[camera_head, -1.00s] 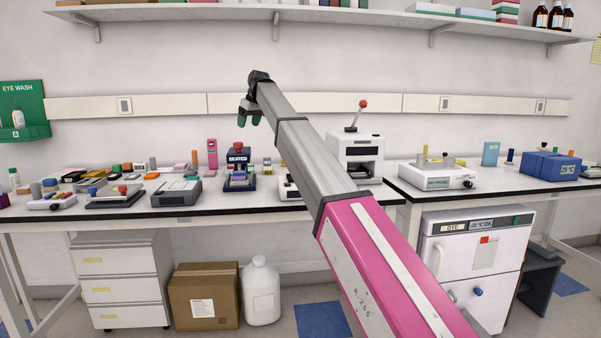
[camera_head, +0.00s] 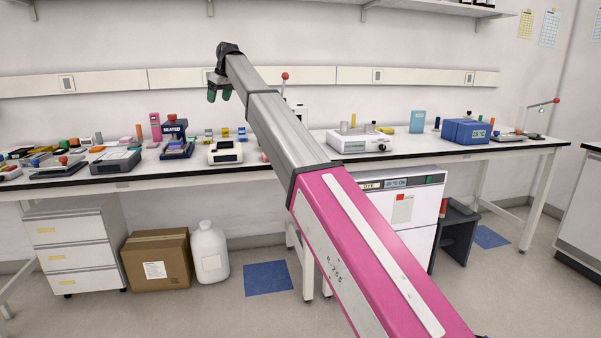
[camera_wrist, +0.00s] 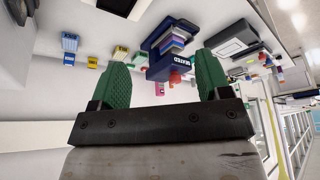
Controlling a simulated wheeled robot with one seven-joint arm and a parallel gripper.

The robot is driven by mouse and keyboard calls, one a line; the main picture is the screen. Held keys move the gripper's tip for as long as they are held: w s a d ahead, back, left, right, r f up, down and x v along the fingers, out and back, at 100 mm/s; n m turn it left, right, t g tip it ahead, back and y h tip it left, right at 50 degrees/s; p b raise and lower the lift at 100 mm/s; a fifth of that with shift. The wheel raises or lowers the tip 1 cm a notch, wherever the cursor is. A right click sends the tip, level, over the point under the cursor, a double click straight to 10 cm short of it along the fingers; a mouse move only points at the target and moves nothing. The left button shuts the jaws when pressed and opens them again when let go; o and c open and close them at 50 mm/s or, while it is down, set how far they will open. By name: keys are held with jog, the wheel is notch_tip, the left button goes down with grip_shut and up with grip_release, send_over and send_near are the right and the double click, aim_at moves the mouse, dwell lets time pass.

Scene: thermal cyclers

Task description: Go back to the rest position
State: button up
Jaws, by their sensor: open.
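My gripper (camera_head: 219,95) is at the end of my raised pink and grey arm, in the air above the bench. Its green fingers point down in the head view. In the wrist view my gripper (camera_wrist: 160,85) shows two green fingers wide apart with nothing held between them. A dark blue device marked SEATED (camera_head: 175,138) stands on the bench below and left of the gripper. It also shows upside down beyond the fingers in the wrist view (camera_wrist: 172,50).
The long bench (camera_head: 240,168) carries several devices, among them a white one (camera_head: 226,152) and a blue box (camera_head: 466,131). Drawers (camera_head: 68,250), a cardboard box (camera_head: 157,262), a white jug (camera_head: 210,252) and a white fridge unit (camera_head: 405,215) stand below. The floor in front is open.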

jog(key=s+d+f+m+h, duration=0.1)
jog(key=s+d+f+m, duration=0.15)
jog(key=d+f, duration=0.85)
jog(key=s+d+f+m+h, duration=0.1)
jog(key=s+d+f, duration=0.3)
jog(key=d+f, duration=0.7)
jog(key=s+d+f+m, duration=0.25)
jog(key=d+f, duration=0.35)
jog(key=f, duration=1)
jog(key=s+d+f+m+g+h, duration=0.1)
jog(key=s+d+f+m, duration=0.1)
jog(key=s+d+f, duration=1)
jog(key=s+d+f+m+g+h, duration=0.1)
jog(key=s+d+f+m, duration=0.2)
jog(key=s+d+f, duration=0.9)
jog(key=s, duration=0.7)
jog(key=shift+f+m, duration=0.15)
jog(key=shift+m, duration=0.15)
jog(key=shift+d, duration=0.1)
